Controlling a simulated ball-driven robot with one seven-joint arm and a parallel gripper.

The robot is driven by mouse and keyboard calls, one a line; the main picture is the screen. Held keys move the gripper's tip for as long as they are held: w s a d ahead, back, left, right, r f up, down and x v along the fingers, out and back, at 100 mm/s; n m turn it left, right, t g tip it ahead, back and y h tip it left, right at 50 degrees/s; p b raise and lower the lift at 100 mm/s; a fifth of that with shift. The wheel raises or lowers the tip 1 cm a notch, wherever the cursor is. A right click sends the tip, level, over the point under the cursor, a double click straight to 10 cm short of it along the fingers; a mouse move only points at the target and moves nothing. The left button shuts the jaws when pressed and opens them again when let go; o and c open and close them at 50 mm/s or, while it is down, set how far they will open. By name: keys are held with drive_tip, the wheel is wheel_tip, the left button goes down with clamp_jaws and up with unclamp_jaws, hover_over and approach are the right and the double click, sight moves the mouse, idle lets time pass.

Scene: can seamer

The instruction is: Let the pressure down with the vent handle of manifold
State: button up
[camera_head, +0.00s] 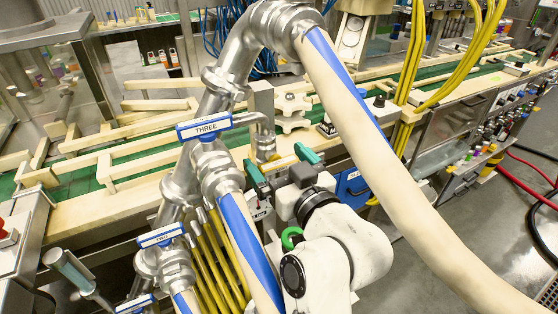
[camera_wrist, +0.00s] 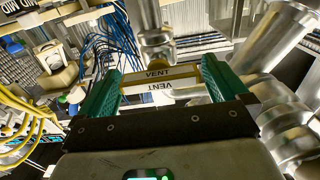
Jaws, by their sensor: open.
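The vent handle (camera_wrist: 158,73) is a yellow bar lettered VENT. In the wrist view it lies crosswise between the two green fingers of my gripper (camera_wrist: 160,80), near their tips. My gripper is open, and I cannot tell whether either finger touches the handle. In the head view my gripper (camera_head: 281,166) is beside the manifold (camera_head: 216,92), a silver pipe with branches. A small part of the yellow handle (camera_head: 284,163) shows between the fingers, below a silver vent pipe (camera_head: 264,130). The rest is hidden by my gripper.
Blue handles marked THREE (camera_head: 204,126) and TWO (camera_head: 161,235) sit on the manifold left of my arm. A thick cream hose (camera_head: 385,150) passes close on the right.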

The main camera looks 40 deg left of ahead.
drive_tip(key=c, duration=0.8)
drive_tip(key=shift+c, duration=0.2)
drive_tip(key=shift+f+b, duration=0.1)
drive_tip(key=shift+b, duration=0.25)
drive_tip(key=n+b, duration=0.3)
drive_tip(key=shift+f+b, duration=0.2)
drive_tip(key=shift+b, duration=0.2)
drive_tip(key=n+b, duration=0.4)
drive_tip(key=n, duration=0.1)
drive_tip(key=shift+s+a+r+n, duration=0.1)
drive_tip(key=shift+s+n, duration=0.05)
drive_tip(key=shift+n, duration=0.15)
drive_tip(key=shift+b, duration=0.3)
drive_tip(key=o, duration=0.8)
drive_tip(key=shift+o, duration=0.2)
